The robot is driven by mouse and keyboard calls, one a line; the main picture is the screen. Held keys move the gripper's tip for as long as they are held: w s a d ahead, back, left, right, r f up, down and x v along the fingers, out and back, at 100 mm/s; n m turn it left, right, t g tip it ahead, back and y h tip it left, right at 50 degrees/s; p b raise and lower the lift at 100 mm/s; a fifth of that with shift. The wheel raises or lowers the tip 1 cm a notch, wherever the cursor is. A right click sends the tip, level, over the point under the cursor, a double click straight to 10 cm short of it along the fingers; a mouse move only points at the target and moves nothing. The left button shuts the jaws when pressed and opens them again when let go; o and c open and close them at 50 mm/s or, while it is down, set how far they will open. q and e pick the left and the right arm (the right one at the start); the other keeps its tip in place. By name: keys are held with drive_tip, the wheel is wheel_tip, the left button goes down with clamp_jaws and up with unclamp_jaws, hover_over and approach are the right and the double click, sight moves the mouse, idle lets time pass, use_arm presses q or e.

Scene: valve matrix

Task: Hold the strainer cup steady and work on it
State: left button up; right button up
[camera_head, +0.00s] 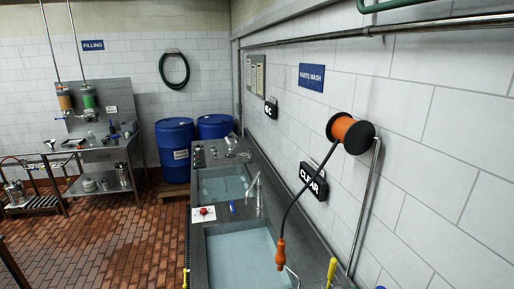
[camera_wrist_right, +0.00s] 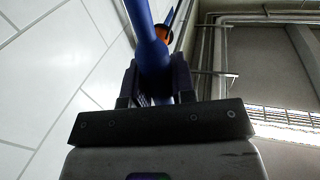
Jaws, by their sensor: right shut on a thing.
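My right gripper (camera_wrist_right: 157,86) shows in the right wrist view, with its two dark fingers shut on a blue rod-like tool (camera_wrist_right: 150,40). The tool extends upward from between the fingers; its far end is out of frame or hidden. Neither of my grippers can be made out in the head view. I cannot pick out the strainer cup in either view. A white plate (camera_head: 197,217) with a red round part (camera_head: 204,211) lies on the divider between the two sink basins, and a small blue item (camera_head: 232,206) is beside it.
The near basin (camera_head: 240,262) and far basin (camera_head: 222,187) hold pale water. A faucet (camera_head: 256,189) stands at the right edge. An orange-handled cord (camera_head: 281,255) hangs from a wall reel (camera_head: 350,132). A yellow handle (camera_head: 331,270) stands at front right. Blue drums (camera_head: 174,150) stand beyond.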

use_arm(q)
wheel_tip(320, 180, up, 7)
drive_tip(key=p, duration=0.5)
drive_tip(key=shift+r, duration=0.15)
use_arm(e)
drive_tip(key=s+a+r+n+y, duration=0.1)
drive_tip(key=s+a+r, duration=0.1)
drive_tip(key=a+r, duration=0.3)
drive_tip(key=shift+s+a+r, duration=0.3)
drive_tip(key=shift+a+r, duration=0.1)
drive_tip(key=shift+a, duration=0.15)
use_arm(q)
drive_tip(key=shift+a, duration=0.1)
